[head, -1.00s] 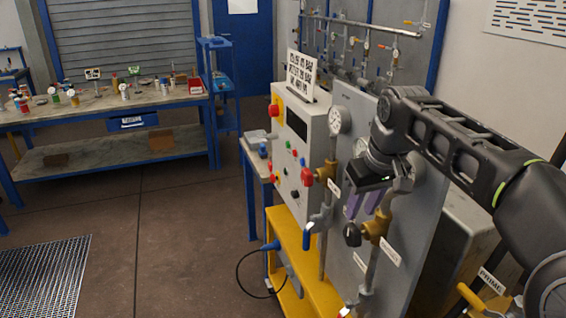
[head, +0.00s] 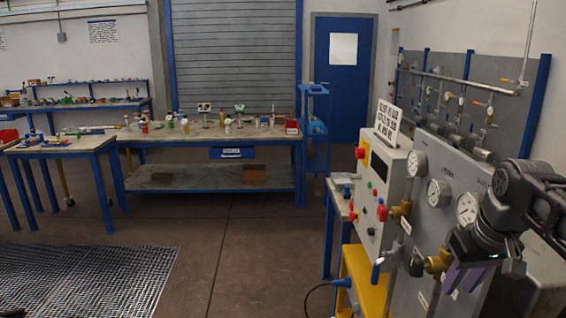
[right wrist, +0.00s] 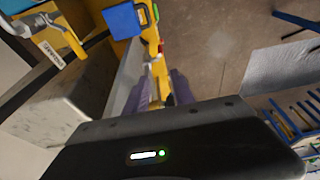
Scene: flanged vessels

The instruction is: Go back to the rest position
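My right gripper (head: 464,279) is at the lower right of the head view, in front of the grey gauge panel (head: 446,225). Its two purple fingers point down and stand apart with nothing seen between them. The fingers also show in the right wrist view (right wrist: 160,90), with a gap between them. A brass valve (head: 438,262) on the panel is just left of the gripper in the head view; I cannot tell whether they touch. My left gripper is not in view.
Workbenches (head: 210,143) with small parts stand at the back left. A floor grating (head: 85,280) lies at the lower left. The middle floor is clear.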

